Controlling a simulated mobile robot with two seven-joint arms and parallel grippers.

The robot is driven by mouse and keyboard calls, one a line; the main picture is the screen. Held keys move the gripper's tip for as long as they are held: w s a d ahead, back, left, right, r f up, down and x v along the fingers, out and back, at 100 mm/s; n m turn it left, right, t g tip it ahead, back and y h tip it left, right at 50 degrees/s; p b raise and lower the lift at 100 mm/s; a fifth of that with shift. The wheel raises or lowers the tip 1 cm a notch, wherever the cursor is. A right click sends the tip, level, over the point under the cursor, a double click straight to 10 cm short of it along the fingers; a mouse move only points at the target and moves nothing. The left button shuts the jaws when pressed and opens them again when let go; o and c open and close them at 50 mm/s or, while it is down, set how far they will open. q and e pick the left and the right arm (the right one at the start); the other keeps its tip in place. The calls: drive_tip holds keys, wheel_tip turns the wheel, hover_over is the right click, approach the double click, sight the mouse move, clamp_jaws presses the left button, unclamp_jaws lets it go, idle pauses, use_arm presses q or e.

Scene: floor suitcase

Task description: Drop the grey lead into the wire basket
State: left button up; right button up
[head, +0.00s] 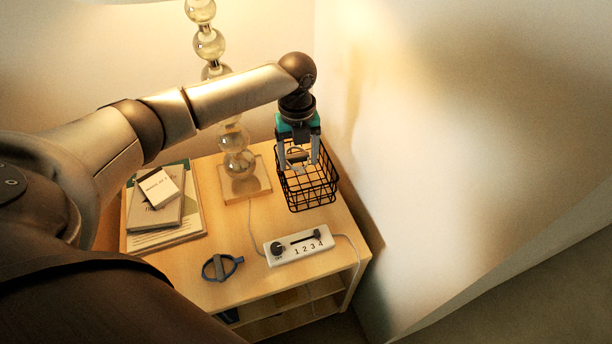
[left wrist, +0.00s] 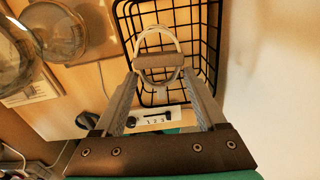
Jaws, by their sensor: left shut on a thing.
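The grey lead (head: 298,156) is a small coil with a pale loop and a darker grey band. My left gripper (head: 299,162) is shut on it, pointing down over the black wire basket (head: 309,195). In the left wrist view the lead (left wrist: 158,61) sits between the fingertips, its loop showing beyond them against the basket (left wrist: 210,42). The basket stands at the table's back right corner, by the wall. How high the lead is above the basket's floor is hard to tell. My right gripper is not in view.
On the wooden table (head: 190,262) a blue looped lead (head: 222,267) lies at the front. A white numbered box (head: 298,247) with a cord lies in front of the basket. A glass-ball lamp (head: 237,163) stands left of it, and stacked books (head: 163,226) lie further left.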

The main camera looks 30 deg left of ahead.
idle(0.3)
use_arm(q)
drive_tip(key=o, duration=1.3)
